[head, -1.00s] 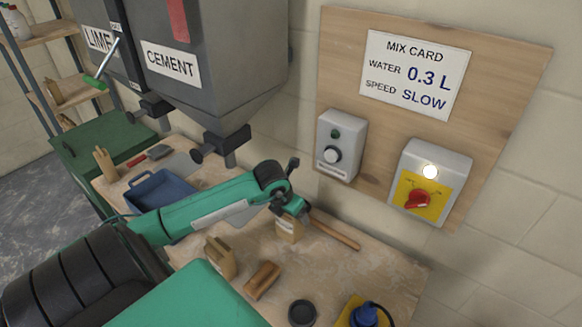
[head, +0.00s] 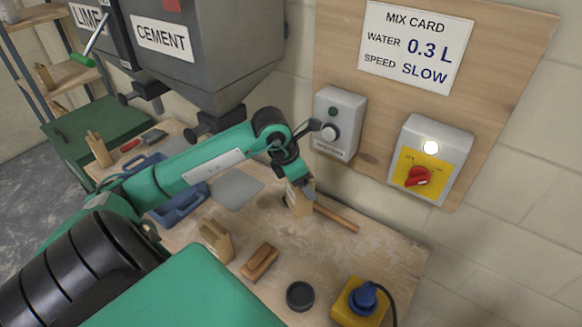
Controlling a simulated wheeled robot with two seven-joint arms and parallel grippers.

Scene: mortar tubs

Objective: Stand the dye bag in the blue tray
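A small tan paper bag (head: 298,202), which I take to be the dye bag, is upright at the back middle of the bench. My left gripper (head: 304,187) is at its top, seemingly shut on it; the fingers partly hide the bag. Whether its base touches the bench is hard to tell. The blue tray (head: 182,212) lies to the left, partly hidden behind my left arm. A second tan bag (head: 216,240) stands nearer the front, between tray and brush. My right gripper is not in view.
A wooden brush (head: 260,262), a dark round cup (head: 300,296) and a yellow box with a blue plug (head: 360,300) are at the front. A wooden handle (head: 337,217) lies right of the held bag. A grey sheet (head: 237,190) lies between tray and bag. Hoppers (head: 210,60) overhang the back.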

